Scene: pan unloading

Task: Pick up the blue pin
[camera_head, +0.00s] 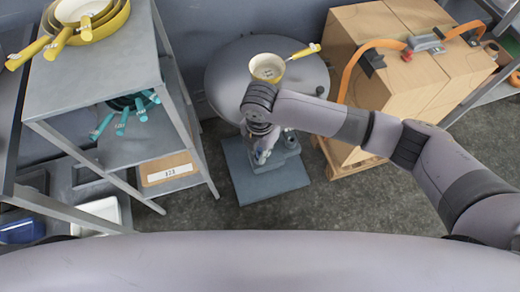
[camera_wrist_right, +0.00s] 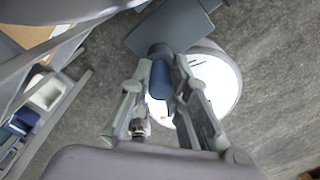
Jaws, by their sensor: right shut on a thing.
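The blue pin (camera_wrist_right: 160,80) shows in the right wrist view, dark blue and upright in the picture, between my right gripper's fingers. Its far end meets a grey collar (camera_wrist_right: 160,50) by a blue-grey plate (camera_wrist_right: 175,22). My right gripper (camera_wrist_right: 163,92) is shut on the pin. In the head view my right gripper (camera_head: 263,152) is low in front of the round grey top, above the base plate (camera_head: 248,188). The pin cannot be made out there. My left gripper is not in view.
A cream pan (camera_head: 267,67) with a yellow handle sits on the round grey top (camera_head: 225,75). A grey shelf rack (camera_head: 90,85) with yellow pans and teal-handled pans stands left. Cardboard boxes (camera_head: 400,95) stand right. Dark floor (camera_head: 215,215) is clear in front.

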